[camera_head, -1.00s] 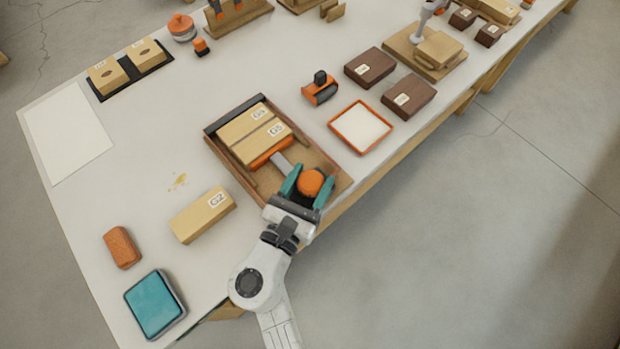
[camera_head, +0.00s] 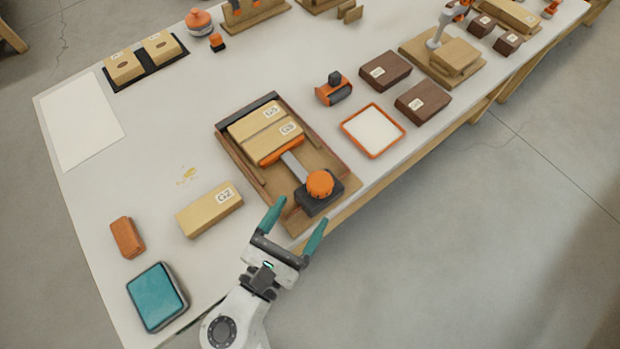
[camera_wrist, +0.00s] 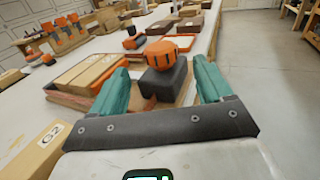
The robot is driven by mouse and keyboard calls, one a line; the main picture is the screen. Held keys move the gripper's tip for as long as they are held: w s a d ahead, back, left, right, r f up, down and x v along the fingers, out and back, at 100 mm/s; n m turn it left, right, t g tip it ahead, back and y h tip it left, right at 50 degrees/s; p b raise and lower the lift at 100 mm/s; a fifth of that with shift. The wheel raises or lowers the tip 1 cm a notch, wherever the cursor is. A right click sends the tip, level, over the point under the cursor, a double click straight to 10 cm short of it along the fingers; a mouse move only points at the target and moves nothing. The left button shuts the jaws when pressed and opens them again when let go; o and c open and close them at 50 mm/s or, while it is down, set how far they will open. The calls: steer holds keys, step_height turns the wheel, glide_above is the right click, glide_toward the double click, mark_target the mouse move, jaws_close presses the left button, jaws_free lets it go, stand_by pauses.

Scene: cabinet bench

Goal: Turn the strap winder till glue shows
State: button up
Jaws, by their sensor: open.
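The strap winder has a round orange knob (camera_head: 319,184) on a dark block at the near end of a wooden clamping tray (camera_head: 300,217). A grey bar runs from the block to an orange pusher (camera_head: 283,151), which lies against two labelled wooden blocks (camera_head: 268,127) side by side. My gripper (camera_head: 297,209) is open and empty, just short of the knob near the table's front edge. In the wrist view the knob (camera_wrist: 169,51) stands beyond and between the teal fingers, not touched. I cannot make out any glue at the joint between the blocks.
A loose labelled wooden block (camera_head: 209,210), an orange-brown block (camera_head: 127,237) and a teal-topped pad (camera_head: 156,297) lie to the left. A white tray with orange rim (camera_head: 372,131) and dark brown blocks (camera_head: 423,103) are to the right. A yellowish smear (camera_head: 187,175) marks the tabletop.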

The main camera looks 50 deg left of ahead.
steer(key=shift+v, duration=1.25)
